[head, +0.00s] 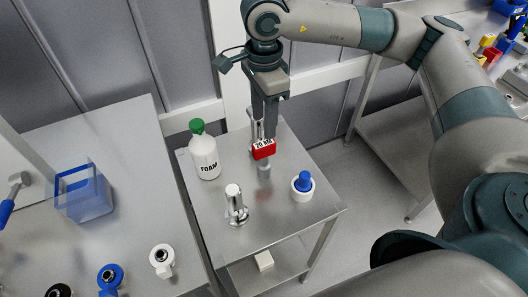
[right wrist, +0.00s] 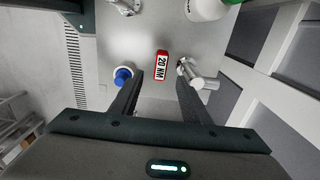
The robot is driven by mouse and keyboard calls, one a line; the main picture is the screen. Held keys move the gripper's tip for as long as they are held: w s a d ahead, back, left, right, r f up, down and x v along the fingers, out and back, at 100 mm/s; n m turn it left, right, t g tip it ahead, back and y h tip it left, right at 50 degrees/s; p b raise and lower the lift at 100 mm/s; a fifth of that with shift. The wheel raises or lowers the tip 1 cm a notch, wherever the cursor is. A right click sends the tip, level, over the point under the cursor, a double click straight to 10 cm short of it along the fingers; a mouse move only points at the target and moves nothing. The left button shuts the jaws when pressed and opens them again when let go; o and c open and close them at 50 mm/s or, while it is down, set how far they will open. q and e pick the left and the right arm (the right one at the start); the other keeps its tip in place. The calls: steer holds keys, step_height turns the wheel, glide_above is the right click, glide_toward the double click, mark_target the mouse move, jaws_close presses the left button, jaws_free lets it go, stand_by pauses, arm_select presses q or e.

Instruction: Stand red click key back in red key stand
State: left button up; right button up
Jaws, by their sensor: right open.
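The red click key (head: 263,149) has a red block with a white "20 NM" label. In the right wrist view the red key (right wrist: 162,66) appears between and just beyond the tips of my right gripper (right wrist: 160,82). The fingers are open, with a gap on both sides of it. I cannot tell whether the grey cylinder belongs to the key or to a stand. I cannot make out a red key stand. My left gripper is not in view.
A white FOAM bottle (head: 205,157), a metal fixture (head: 236,205) and a blue-topped white cup (head: 302,186) share the small steel table (head: 270,228). Another metal post (right wrist: 197,78) stands close by my right finger. A clear blue box (head: 83,192) is on the left bench.

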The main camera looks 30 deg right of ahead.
mark_target(264, 143)
step_height(264, 143, down, 4)
steer(key=shift+r+p, duration=0.1)
steer(key=shift+p, duration=0.6)
steer(key=shift+f, duration=0.55)
steer(key=shift+f+p, duration=0.25)
steer(key=shift+p, duration=0.25)
steer(key=shift+f+p, duration=0.75)
step_height(264, 143, down, 2)
steer(key=shift+w+f+p, duration=0.1)
steer(key=shift+p, duration=0.4)
steer(key=shift+f, duration=0.5)
